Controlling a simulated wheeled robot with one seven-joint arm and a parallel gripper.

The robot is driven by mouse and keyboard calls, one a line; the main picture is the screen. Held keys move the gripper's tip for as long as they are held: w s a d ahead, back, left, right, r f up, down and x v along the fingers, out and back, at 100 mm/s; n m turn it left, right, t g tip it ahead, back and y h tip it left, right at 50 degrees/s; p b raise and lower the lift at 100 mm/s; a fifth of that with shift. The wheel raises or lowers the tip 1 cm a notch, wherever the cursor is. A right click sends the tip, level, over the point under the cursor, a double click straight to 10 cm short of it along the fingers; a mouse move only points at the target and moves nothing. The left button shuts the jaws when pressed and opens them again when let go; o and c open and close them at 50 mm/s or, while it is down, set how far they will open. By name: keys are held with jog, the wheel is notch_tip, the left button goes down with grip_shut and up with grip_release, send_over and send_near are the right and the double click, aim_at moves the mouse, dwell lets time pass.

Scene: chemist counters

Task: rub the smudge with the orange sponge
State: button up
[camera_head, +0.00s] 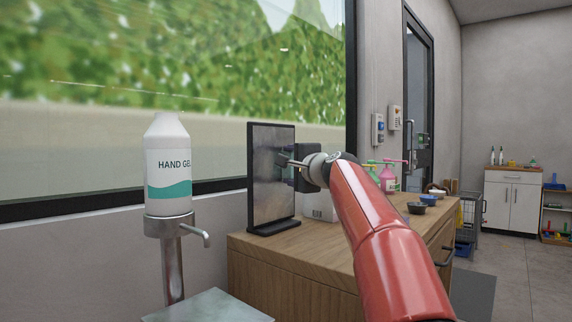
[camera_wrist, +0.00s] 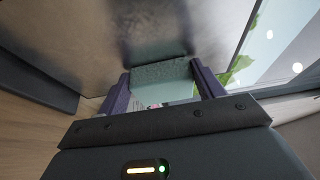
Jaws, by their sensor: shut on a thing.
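A black-framed upright mirror-like panel (camera_head: 270,185) stands on the wooden counter; its grey face also fills the top of the wrist view (camera_wrist: 60,30). A dark, blurry smudge (camera_wrist: 150,45) shows on that face just beyond my fingertips. My gripper (camera_head: 290,163) is level with the panel's middle, at its face. In the wrist view, my gripper (camera_wrist: 159,80) is shut on a rough grey-green block (camera_wrist: 160,70), seemingly the sponge; no orange shows. The block is at or very close to the panel; I cannot tell if it touches. In the head view the block cannot be made out.
A hand gel bottle (camera_head: 168,165) stands on a metal holder at the left. Pink and green pump bottles (camera_head: 388,178) and small bowls (camera_head: 417,208) are farther along the wooden counter (camera_head: 300,262). A window (camera_head: 180,60) is behind the panel.

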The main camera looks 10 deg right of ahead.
jog(key=shift+w+d+f, duration=0.1)
jog(key=shift+d+f, duration=0.05)
jog(key=shift+d, duration=0.05)
jog(key=shift+s+a+b, duration=0.2)
jog(key=shift+s+a, duration=0.4)
jog(key=shift+a, duration=0.35)
jog(key=shift+s+a+b, duration=0.2)
jog(key=shift+s+a, duration=0.35)
jog(key=shift+a, duration=0.4)
jog(key=shift+s+a, duration=0.95)
jog(key=shift+a, duration=0.2)
jog(key=shift+s+a, duration=0.9)
jog(key=shift+a, duration=0.2)
jog(key=shift+d, duration=0.1)
jog(key=b, duration=0.3)
send_near(258, 167)
jog(key=shift+w+d, duration=0.25)
jog(key=shift+d, duration=0.25)
jog(key=shift+w+d, duration=0.25)
jog(key=shift+d, duration=0.25)
jog(key=shift+s+b, duration=0.1)
jog(key=shift+b, duration=0.2)
